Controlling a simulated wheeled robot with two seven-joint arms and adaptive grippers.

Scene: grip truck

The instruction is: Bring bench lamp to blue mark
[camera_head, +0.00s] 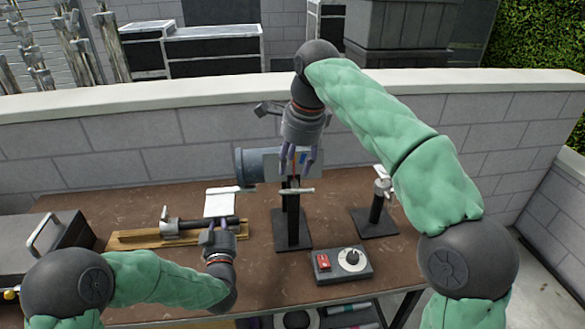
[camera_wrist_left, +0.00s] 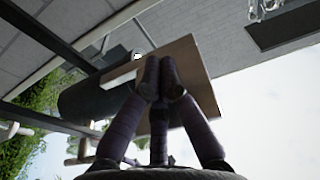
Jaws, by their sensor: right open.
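What looks like the bench lamp has a grey cylindrical head (camera_head: 250,167) on a black upright stand (camera_head: 293,228), standing mid-table. My right gripper (camera_head: 298,165) is open and points down at the top of this stand, overlapping it in the head view; I cannot tell whether it touches. My left gripper (camera_head: 218,228) is low at the front left, by a black tube (camera_head: 195,227) on a wooden board. In the left wrist view its fingers (camera_wrist_left: 162,75) are bunched together, with nothing visible between them. I cannot make out a blue mark on the table.
A control box (camera_head: 342,264) with a red switch and dial lies front right. A small stand (camera_head: 375,220) with a pale clamp stands behind it. A white sheet (camera_head: 220,202) lies behind the tube. A grey case (camera_head: 45,245) is at far left. A block wall (camera_head: 130,140) closes the back.

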